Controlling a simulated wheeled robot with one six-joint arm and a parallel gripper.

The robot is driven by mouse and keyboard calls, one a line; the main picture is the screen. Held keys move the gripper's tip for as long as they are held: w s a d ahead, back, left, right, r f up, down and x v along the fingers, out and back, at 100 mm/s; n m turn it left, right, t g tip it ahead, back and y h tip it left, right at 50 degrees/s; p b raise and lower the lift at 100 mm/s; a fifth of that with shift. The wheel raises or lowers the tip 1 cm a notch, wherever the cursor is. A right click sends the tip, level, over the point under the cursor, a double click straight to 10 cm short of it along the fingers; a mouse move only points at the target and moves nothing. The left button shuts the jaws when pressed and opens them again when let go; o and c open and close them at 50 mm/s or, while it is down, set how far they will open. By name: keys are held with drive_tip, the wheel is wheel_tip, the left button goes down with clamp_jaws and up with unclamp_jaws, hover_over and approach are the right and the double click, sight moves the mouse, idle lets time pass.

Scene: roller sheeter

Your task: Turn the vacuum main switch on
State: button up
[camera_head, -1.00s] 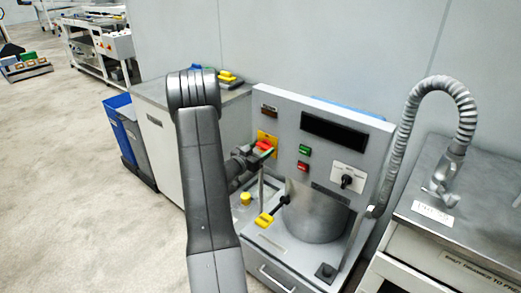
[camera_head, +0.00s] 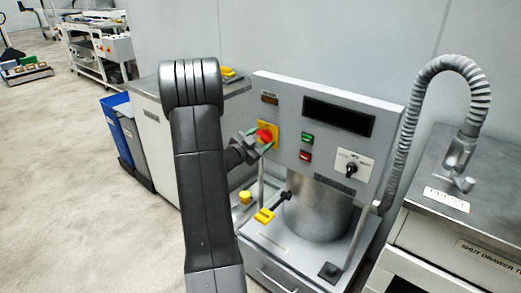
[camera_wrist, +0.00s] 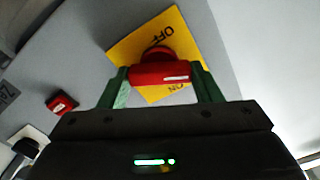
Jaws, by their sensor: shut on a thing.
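The vacuum main switch is a red rotary handle (camera_wrist: 160,75) on a yellow plate (camera_wrist: 190,42) marked OFF and ON. In the head view the switch (camera_head: 265,134) sits on the left part of the grey machine panel. My gripper (camera_wrist: 160,72) is shut on the red handle, with one green finger at each end of it. In the wrist view the handle lies nearly level and carries a white mark. In the head view my arm hides part of the gripper.
Green (camera_head: 307,139) and red (camera_head: 305,156) buttons sit right of the switch, beside a black selector knob (camera_head: 351,169). A yellow-handled lever (camera_head: 264,215) and a metal cylinder (camera_head: 315,208) are below. A ribbed hose (camera_head: 405,150) stands at the right.

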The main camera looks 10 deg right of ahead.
drive_tip(key=m+b, duration=0.4)
drive_tip(key=b, duration=0.1)
drive_tip(key=m+b, duration=0.2)
drive_tip(key=shift+f+m+b, duration=0.3)
drive_tip(key=shift+f+b, duration=0.05)
drive_tip(key=shift+b, duration=0.05)
drive_tip(key=m+b, duration=0.3)
drive_tip(key=shift+r+m+b, duration=0.2)
drive_tip(key=shift+m+b, duration=1.2)
drive_tip(key=shift+m, duration=0.1)
drive_tip(key=o, duration=1)
drive_tip(key=shift+r, duration=0.1)
drive_tip(key=p+v, duration=0.1)
drive_tip(key=v, duration=1.2)
drive_tip(key=shift+s+a, duration=0.25)
drive_tip(key=shift+s, duration=0.05)
